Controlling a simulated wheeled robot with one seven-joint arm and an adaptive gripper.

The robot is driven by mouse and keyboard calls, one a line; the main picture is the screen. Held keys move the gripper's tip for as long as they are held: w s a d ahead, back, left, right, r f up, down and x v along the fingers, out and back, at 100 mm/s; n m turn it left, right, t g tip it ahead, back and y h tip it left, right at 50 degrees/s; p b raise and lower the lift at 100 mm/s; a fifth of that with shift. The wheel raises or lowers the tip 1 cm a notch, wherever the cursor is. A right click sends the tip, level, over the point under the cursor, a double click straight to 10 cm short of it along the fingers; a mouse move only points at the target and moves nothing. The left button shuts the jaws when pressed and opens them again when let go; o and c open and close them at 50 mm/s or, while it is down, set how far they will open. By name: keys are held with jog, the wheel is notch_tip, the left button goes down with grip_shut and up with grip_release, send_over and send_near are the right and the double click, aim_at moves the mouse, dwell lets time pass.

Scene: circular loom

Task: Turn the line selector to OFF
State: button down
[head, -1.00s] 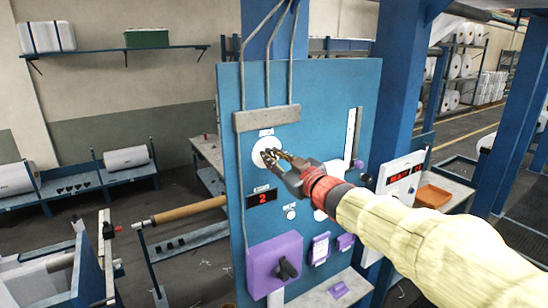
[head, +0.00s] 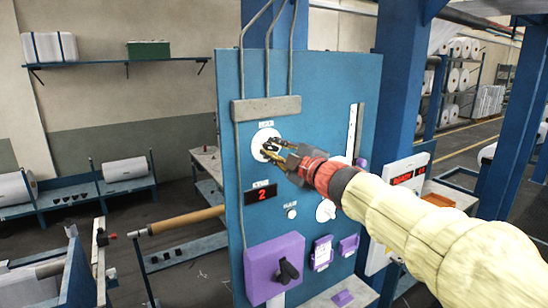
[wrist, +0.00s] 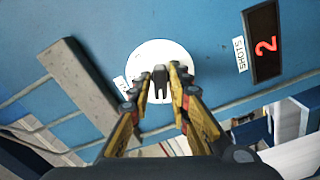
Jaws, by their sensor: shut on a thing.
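The line selector is a round white dial (head: 259,138) high on the blue panel, with a small label above it that is too blurred to read. In the wrist view the white dial (wrist: 150,58) lies just beyond my fingertips, with a dark knob (wrist: 159,84) between them. My gripper (head: 270,152) is at the dial and shut on the knob; it also fills the lower middle of the wrist view (wrist: 160,82). The fingers cover part of the dial in the head view, and I cannot read which position the knob points to.
Below the dial are a red display (head: 262,194) reading 2 and a small white button (head: 291,213). A purple box (head: 274,267) with a dark rotary handle is lower on the panel. Grey conduits (head: 266,109) run above the dial. A blue post stands right of the panel.

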jog(key=c, duration=1.8)
grip_release()
jog(key=shift+s+a, duration=0.1)
jog(key=shift+c, duration=0.2)
jog(key=v, duration=0.7)
jog(key=shift+p, duration=0.4)
